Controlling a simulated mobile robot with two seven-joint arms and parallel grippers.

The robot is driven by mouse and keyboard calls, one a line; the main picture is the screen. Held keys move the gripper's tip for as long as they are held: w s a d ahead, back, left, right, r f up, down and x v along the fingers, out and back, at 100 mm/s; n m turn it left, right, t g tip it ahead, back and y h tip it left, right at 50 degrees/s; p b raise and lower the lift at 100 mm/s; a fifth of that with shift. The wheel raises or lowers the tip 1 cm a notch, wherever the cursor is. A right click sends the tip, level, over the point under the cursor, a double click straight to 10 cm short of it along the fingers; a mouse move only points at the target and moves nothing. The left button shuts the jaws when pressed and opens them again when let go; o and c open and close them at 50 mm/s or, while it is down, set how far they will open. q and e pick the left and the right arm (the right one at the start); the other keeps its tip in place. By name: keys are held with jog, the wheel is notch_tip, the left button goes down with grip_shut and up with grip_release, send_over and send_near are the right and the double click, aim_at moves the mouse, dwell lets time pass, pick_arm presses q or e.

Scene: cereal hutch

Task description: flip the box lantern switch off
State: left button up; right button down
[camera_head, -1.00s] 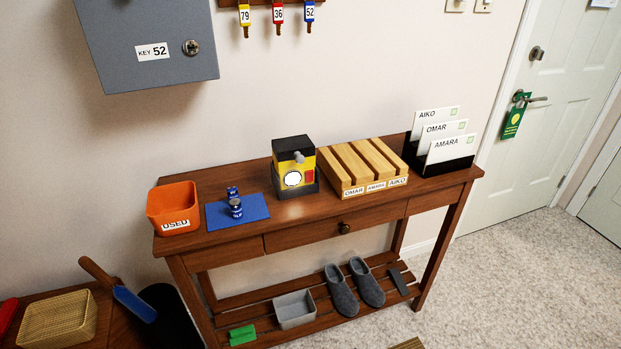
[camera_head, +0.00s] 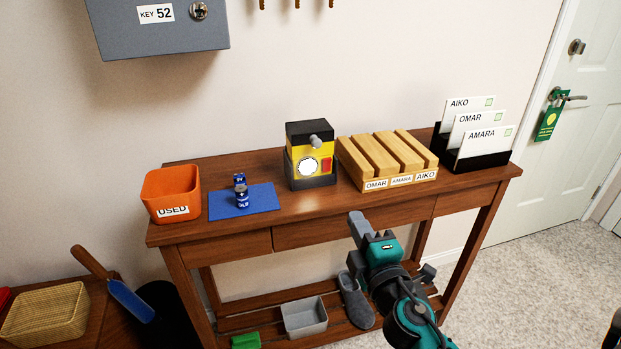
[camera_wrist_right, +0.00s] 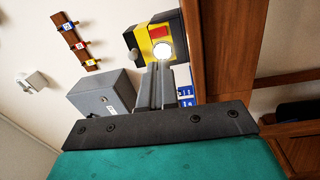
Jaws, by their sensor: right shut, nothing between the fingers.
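The box lantern (camera_head: 311,156) stands on the wooden table, with a yellow and black body, a round white lit lens, a grey knob on top and a red patch (camera_head: 326,164) on its front right. It also shows in the right wrist view (camera_wrist_right: 151,37), beyond my fingers. My right gripper (camera_head: 357,220) is in front of the table, below and to the right of the lantern and apart from it. Its fingers (camera_wrist_right: 156,84) are shut with nothing between them. My left gripper is not in view.
A slotted wooden block (camera_head: 387,160) stands right of the lantern. A blue mat (camera_head: 262,199) with batteries and an orange bin (camera_head: 171,190) are to the left. A card holder (camera_head: 478,157) is at the right end. The table's front edge lies between my gripper and the lantern.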

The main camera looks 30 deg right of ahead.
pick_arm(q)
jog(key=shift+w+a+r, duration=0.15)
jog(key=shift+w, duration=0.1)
pick_arm(e)
jog(key=shift+w+r+n, duration=0.45)
jog(key=shift+n, duration=0.15)
jog(key=shift+w, duration=0.1)
jog(key=p, duration=0.2)
send_near(327, 163)
jog(key=x, duration=0.5)
jog(key=shift+w+p, duration=0.15)
jog(key=shift+p, duration=0.25)
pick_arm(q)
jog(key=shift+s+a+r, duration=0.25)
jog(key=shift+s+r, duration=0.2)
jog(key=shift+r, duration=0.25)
pick_arm(e)
jog(key=shift+x, duration=0.75)
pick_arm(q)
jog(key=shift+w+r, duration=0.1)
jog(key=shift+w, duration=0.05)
pick_arm(e)
jog(key=shift+d, duration=0.1)
